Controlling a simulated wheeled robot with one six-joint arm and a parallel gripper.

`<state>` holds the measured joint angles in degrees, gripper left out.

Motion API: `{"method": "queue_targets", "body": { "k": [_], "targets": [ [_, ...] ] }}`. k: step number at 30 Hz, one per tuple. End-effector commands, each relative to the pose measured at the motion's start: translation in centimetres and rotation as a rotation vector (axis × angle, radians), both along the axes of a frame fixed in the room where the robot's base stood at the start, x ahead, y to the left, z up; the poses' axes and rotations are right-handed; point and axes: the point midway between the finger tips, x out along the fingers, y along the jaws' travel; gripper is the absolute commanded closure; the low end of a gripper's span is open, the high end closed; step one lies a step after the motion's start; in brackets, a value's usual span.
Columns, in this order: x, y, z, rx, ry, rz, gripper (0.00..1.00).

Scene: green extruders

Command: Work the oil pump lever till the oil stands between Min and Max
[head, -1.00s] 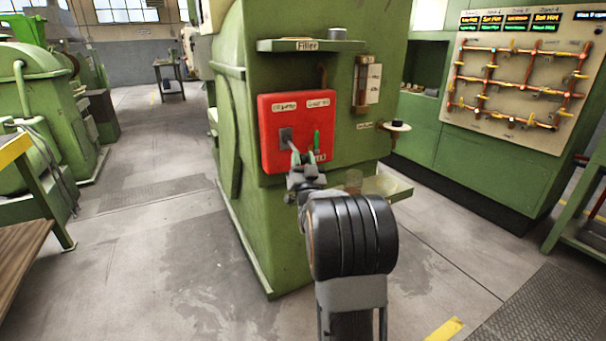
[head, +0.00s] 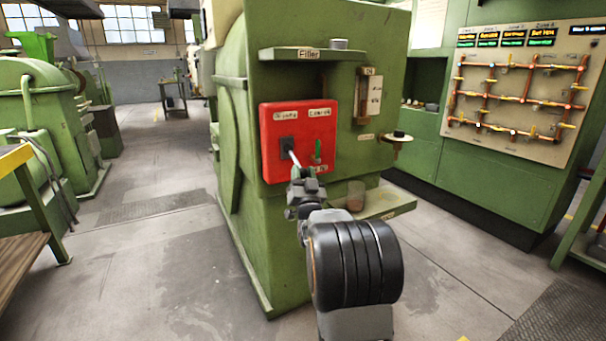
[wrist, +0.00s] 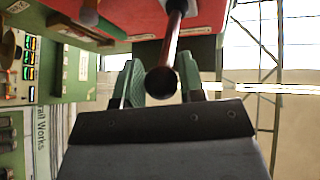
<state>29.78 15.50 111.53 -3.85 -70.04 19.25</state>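The red panel (head: 322,128) is on the green machine, with two labels on top. The pump lever (head: 294,158), a pale rod, sticks out of a dark slot at the panel's left. A small green handle (head: 318,150) sits to its right. My gripper (head: 300,175) is at the lever's lower end. In the wrist view, the dark round lever end (wrist: 162,83) lies between the green finger pads of my gripper (wrist: 160,85). The fingers stand apart, without a clear grip. The sight gauge (head: 369,95) is right of the panel; its oil level is too small to read.
A filler shelf (head: 300,54) juts out above the panel. A small round-topped bracket (head: 398,137) and a low tray (head: 385,203) stick out at the right. A pipe board (head: 520,95) stands at the far right. The floor left of the machine is clear.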

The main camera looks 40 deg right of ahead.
Motion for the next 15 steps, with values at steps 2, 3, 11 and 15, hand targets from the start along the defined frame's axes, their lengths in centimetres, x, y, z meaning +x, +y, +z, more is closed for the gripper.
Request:
{"method": "queue_targets", "body": {
  "k": [2, 3, 11, 15],
  "targets": [
    [0.01, -0.03, -0.11, 0.001, 0.001, -0.001, 0.57],
    [0.0, -0.03, -0.05, 0.0, -0.001, -0.001, 0.53],
    [-0.04, 0.01, 0.16, -0.002, -0.006, -0.001, 0.42],
    [-0.2, 0.08, 0.1, -0.003, -0.007, 0.0, 0.42]
  ]
}}
